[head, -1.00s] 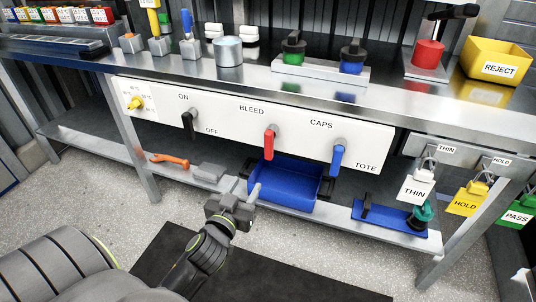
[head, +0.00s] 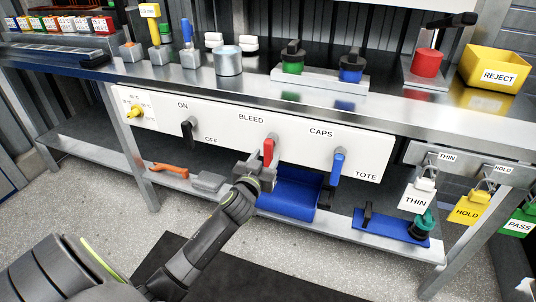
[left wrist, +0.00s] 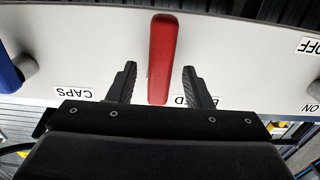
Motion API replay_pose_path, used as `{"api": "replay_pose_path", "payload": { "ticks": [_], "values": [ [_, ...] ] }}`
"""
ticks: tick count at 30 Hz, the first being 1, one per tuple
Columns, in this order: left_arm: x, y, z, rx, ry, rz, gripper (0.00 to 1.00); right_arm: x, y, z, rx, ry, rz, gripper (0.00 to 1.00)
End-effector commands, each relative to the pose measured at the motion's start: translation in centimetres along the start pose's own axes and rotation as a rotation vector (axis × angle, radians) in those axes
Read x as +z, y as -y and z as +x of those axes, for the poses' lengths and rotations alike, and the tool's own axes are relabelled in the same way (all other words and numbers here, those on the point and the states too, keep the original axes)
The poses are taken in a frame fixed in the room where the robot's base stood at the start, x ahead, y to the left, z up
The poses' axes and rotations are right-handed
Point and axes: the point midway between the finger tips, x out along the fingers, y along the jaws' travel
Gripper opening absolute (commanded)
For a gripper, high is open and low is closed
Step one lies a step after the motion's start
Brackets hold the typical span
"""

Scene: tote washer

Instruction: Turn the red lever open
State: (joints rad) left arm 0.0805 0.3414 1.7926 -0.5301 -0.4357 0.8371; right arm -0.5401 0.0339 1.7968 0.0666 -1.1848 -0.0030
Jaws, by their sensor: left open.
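The red lever (head: 268,151) hangs down from its pivot on the white panel (head: 225,128), below and right of the BLEED label. My left gripper (head: 258,168) is just below and in front of it in the head view. In the left wrist view the red lever (left wrist: 161,58) lies between the two open fingers of my left gripper (left wrist: 158,85), with a visible gap on each side. The panel appears upside down there. My right gripper is not in view.
A black lever (head: 188,132) is to the left and a blue lever (head: 337,165) to the right on the same panel. A blue bin (head: 290,200) sits on the lower shelf below. The steel bench edge (head: 250,98) runs above the panel.

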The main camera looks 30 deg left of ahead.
Motion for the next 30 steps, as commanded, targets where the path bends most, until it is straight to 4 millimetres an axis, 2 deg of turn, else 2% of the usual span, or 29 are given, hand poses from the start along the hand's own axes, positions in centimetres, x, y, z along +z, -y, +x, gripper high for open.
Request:
{"api": "replay_pose_path", "payload": {
  "ticks": [6, 17, 27, 30],
  "values": [
    [0.0, 0.0, 2.1, 0.001, -0.001, 0.0, 0.45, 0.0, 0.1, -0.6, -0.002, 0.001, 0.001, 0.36],
    [0.0, 0.0, 2.5, 0.001, 0.001, -0.001, 0.45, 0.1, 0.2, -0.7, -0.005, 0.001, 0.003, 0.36],
    [0.0, 0.0, 2.5, 0.001, 0.0, -0.001, 0.01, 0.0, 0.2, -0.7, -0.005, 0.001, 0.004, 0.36],
    [0.0, 0.0, 2.5, 0.001, 0.0, -0.001, 0.0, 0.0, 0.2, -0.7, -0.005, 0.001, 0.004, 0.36]
  ]
}}
